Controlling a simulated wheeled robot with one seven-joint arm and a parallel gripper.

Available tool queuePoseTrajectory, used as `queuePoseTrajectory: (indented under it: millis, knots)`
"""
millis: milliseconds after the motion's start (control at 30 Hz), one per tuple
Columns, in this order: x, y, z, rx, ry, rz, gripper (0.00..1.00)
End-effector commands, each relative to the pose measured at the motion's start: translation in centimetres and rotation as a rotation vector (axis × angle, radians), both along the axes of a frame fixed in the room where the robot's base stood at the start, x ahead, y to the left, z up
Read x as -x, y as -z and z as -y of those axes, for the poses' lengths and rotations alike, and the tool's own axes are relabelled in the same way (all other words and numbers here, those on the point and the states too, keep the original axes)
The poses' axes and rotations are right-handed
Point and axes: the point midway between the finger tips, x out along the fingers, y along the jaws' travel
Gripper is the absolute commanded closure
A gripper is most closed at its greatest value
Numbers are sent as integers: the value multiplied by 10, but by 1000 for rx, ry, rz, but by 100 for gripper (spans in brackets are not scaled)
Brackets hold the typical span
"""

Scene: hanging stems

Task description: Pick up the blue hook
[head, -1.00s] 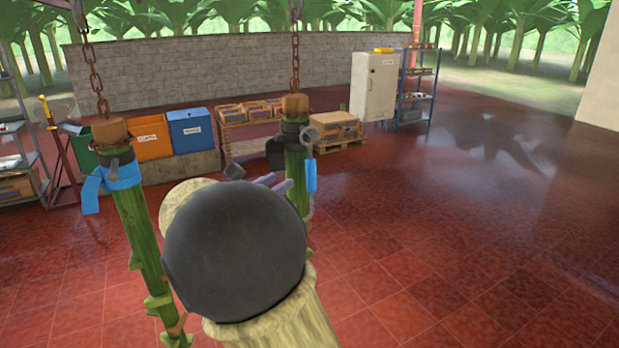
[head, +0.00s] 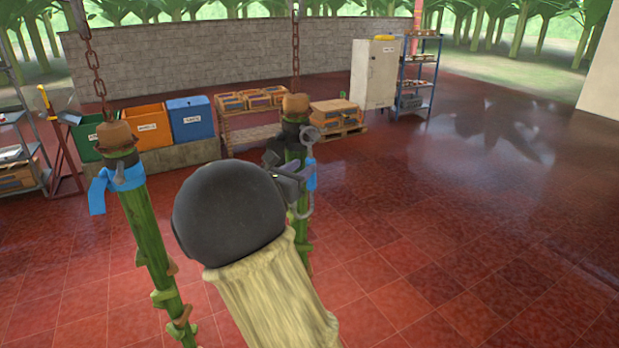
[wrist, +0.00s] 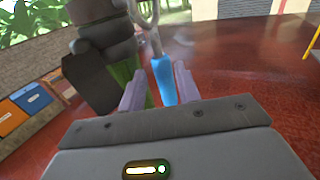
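The blue hook hangs at the right stem (head: 296,178). It has a grey metal hook and a blue grip (head: 311,174). In the wrist view the blue hook (wrist: 163,84) shows its blue grip between my two purple fingertips, nearer the right one. My gripper (wrist: 159,84) is open, with a gap left of the grip; I cannot tell how deep the grip sits between the fingers. In the head view my gripper (head: 290,176) is beside the stem's upper end, partly hidden by my dark wrist joint.
The left stem (head: 148,240) hangs on a chain with a blue band (head: 117,184) near its top. A dark clamp (wrist: 92,75) stands left of the fingers in the wrist view. Bins, a pallet (head: 338,133) and shelves stand behind. The floor on the right is clear.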

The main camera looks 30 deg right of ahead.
Motion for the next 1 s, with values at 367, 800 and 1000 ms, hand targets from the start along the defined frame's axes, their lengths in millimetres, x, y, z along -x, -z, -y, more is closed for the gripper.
queuePoseTrajectory:
  millis: [367, 800, 1000]
  knots:
    - [-18, -3, 38, 1, 1, 0, 67]
    - [-18, -1, 37, 0, 1, 1, 67]
    - [-18, -1, 38, 0, 1, 1, 91]
